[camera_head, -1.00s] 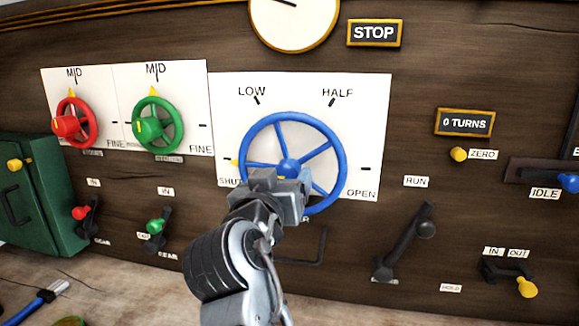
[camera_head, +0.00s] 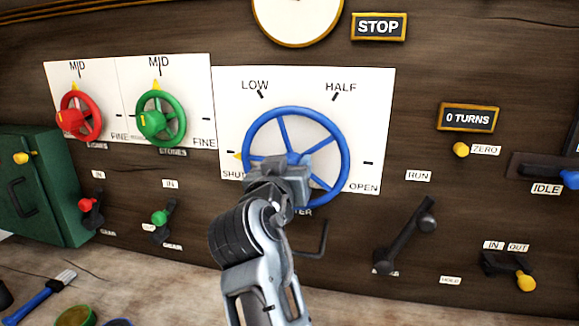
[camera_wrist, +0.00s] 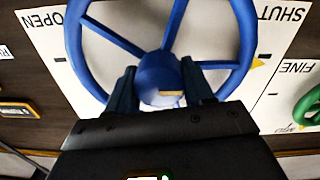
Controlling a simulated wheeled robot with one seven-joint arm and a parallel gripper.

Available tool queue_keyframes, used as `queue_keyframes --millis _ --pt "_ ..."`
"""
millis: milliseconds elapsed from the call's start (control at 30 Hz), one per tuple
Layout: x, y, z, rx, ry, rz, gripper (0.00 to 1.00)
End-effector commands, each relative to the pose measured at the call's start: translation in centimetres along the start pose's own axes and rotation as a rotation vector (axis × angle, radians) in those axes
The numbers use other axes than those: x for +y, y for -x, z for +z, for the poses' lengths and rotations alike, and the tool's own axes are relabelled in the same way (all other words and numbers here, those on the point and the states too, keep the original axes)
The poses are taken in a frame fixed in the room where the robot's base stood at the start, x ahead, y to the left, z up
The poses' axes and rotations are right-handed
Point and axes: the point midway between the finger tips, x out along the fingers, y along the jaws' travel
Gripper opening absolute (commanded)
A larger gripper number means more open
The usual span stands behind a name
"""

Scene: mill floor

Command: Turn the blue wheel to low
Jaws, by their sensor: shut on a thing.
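The blue wheel (camera_head: 337,133) stands on a white dial plate (camera_head: 375,100) marked SHUT, LOW, HALF and OPEN. Its yellow pointer (camera_head: 238,155) is at the lower left, by the SHUT mark; LOW is at the upper left. My gripper (camera_head: 285,167) is at the wheel's centre and hides part of its lower left. In the wrist view, my gripper's two fingers (camera_wrist: 160,88) lie on either side of the blue hub (camera_wrist: 160,72), shut on it. The pointer also shows in the wrist view (camera_wrist: 258,63), near SHUT.
A green wheel (camera_head: 178,105) and a red wheel (camera_head: 94,103) are to the left. A black RUN lever (camera_head: 405,237) is at the lower right. A bent black handle (camera_head: 322,240) hangs just below the blue wheel. A brush (camera_head: 40,300) lies on the bench.

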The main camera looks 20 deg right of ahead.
Motion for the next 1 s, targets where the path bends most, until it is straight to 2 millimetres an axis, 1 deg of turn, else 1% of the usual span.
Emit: queue_keyframes --millis 33,200,367,567,767,1000 --pt "-0.04 0.02 -0.01 0.000 0.000 -0.001 0.36" --pt "-0.05 0.03 -0.02 0.001 0.000 -0.001 0.21" --pt "-0.07 0.03 0.09 0.001 -0.008 -0.001 0.21" --pt "-0.13 0.05 0.41 0.002 -0.063 -0.002 0.21" --pt "-0.12 0.04 0.72 0.002 -0.187 -0.002 0.21" --pt "-0.04 0.03 0.82 0.000 -0.390 -0.003 0.21"
